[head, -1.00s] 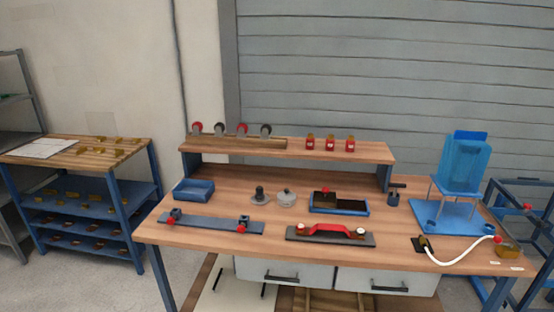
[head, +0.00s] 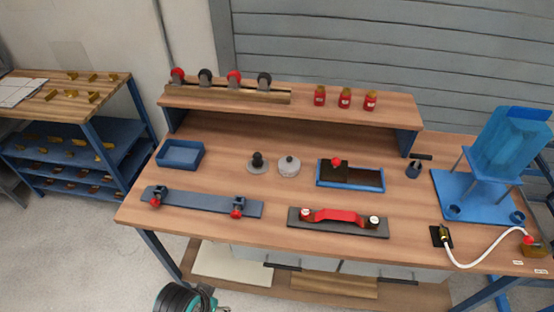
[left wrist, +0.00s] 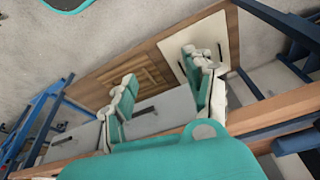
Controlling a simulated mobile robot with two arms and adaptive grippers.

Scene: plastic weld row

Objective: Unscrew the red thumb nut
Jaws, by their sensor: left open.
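Several red knobs show in the head view, and I cannot tell which is the red thumb nut. One red knob (head: 155,202) is at the left end of a blue-grey bar on the bench, and another red knob (head: 237,213) is near its right end, each by a small dark clamp. A further red knob (head: 337,161) tops a dark block in a blue tray. My left gripper (left wrist: 160,70) is open and empty in the left wrist view, below the bench front and away from these knobs. My right gripper is out of view.
A grey plate with a red handle (head: 335,216) lies at the bench's front middle. A blue open box (head: 181,155) is at left. A blue stand (head: 465,197) and white hose (head: 470,265) are at right. A raised shelf (head: 300,107) holds red bottles and round-headed tools.

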